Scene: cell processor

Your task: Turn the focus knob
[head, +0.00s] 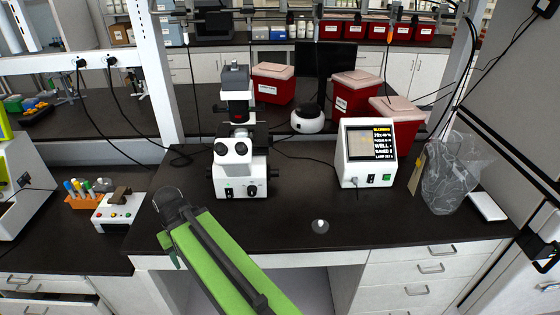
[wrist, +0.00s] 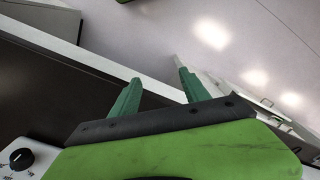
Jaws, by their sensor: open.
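The white-and-black microscope (head: 235,160) stands upright on the dark counter, left of centre in the head view. A small black round knob (head: 252,190) shows on its front base; I cannot tell whether this is the focus knob. In the wrist view, a black dial knob (wrist: 20,158) on a white panel shows at the lower left; I cannot tell which device it belongs to. My gripper (wrist: 158,74) is open and empty, its two green fingers apart, touching neither knob. In the head view, my green arm reaches over the counter front, left of the microscope; its fingertips are not clearly visible there.
A white screen unit (head: 352,180) stands right of the microscope, with red bins (head: 355,95) behind. A small grey-white piece (head: 320,226) lies near the front edge. A rack of coloured tubes (head: 84,198) stands at left. The counter's middle is mostly clear.

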